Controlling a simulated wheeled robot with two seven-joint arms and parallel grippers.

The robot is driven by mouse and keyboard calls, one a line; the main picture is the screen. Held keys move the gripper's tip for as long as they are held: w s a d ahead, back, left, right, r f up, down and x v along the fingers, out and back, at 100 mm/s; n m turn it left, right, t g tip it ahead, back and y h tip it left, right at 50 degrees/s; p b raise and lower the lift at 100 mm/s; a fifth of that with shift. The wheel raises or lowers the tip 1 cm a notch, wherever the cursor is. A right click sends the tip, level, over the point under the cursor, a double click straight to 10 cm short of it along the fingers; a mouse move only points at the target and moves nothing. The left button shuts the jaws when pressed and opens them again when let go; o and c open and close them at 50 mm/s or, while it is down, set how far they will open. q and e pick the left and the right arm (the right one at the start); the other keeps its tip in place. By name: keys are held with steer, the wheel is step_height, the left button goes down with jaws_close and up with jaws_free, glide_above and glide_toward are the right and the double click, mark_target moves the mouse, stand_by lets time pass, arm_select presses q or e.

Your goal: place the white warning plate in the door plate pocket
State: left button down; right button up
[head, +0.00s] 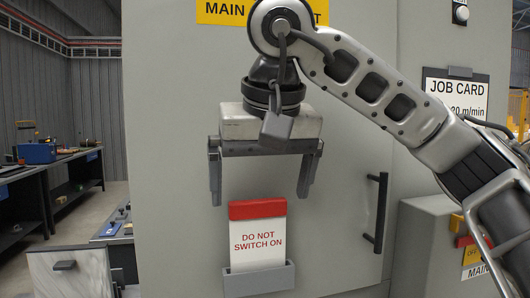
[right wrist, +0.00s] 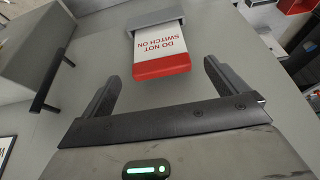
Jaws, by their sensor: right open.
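The white warning plate (head: 257,242) has a red top band and reads "DO NOT SWITCH ON". It stands upright with its lower end inside the grey door plate pocket (head: 259,281) on the cabinet door. My right gripper (head: 260,198) is open and empty just above the plate, fingers pointing down, one to each side and apart from it. In the right wrist view the plate (right wrist: 160,50) sits in the pocket (right wrist: 155,18), beyond the open fingertips of my right gripper (right wrist: 158,78). My left gripper is not in view.
The grey cabinet door (head: 170,140) has a black handle (head: 376,212) right of the plate. A yellow sign (head: 225,10) is above, and a job card (head: 455,95) hangs at the right. A grey box (head: 425,245) projects at lower right. Workbenches (head: 45,170) stand at the far left.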

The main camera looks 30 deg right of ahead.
steer(key=v, duration=0.4)
steer(key=shift+r+p, duration=0.1)
steer(key=shift+p, duration=0.25)
